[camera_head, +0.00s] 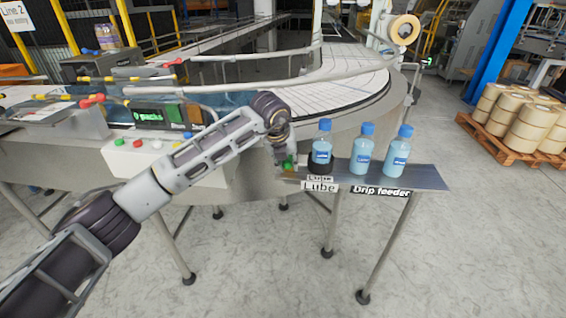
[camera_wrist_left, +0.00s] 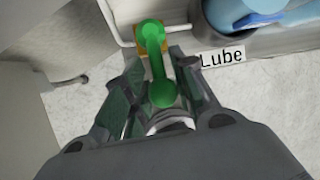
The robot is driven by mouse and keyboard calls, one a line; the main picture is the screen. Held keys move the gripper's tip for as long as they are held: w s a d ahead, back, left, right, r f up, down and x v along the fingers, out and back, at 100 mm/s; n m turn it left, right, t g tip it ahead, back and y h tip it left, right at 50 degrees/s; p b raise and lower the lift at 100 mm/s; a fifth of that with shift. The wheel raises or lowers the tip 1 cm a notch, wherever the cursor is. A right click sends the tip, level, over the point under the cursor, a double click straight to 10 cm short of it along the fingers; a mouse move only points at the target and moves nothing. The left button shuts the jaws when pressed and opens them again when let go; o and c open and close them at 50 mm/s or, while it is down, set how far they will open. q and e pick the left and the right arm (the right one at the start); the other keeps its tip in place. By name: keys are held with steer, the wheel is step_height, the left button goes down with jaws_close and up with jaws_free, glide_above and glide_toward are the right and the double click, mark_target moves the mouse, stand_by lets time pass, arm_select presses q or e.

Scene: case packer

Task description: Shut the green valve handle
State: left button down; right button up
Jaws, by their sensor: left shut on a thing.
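The green valve handle (camera_wrist_left: 157,60) fills the middle of the left wrist view. Its round pivot end is at the top on a small brass-coloured fitting (camera_wrist_left: 150,44), and its lever runs down between my fingers. In the head view a small green part of the handle (camera_head: 288,162) shows beside the Lube bottle. My left gripper (camera_wrist_left: 160,88) is shut on the handle, with one finger on each side of it. In the head view my left gripper (camera_head: 285,157) is at the left end of the bottle shelf, partly hidden by my wrist. My right gripper is in neither view.
A narrow shelf (camera_head: 428,178) labelled Lube and Drip feeder carries three blue-capped bottles; the Lube bottle (camera_head: 321,147) sits in a dark holder close to my left gripper. A button panel (camera_head: 128,158) and the curved conveyor (camera_head: 345,75) lie behind my arm.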

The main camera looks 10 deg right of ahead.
arm_select(q)
steer(key=c, duration=1.3)
jaws_free()
steer(key=shift+d, duration=0.15)
steer(key=shift+c, duration=0.2)
steer(key=v, duration=1.2)
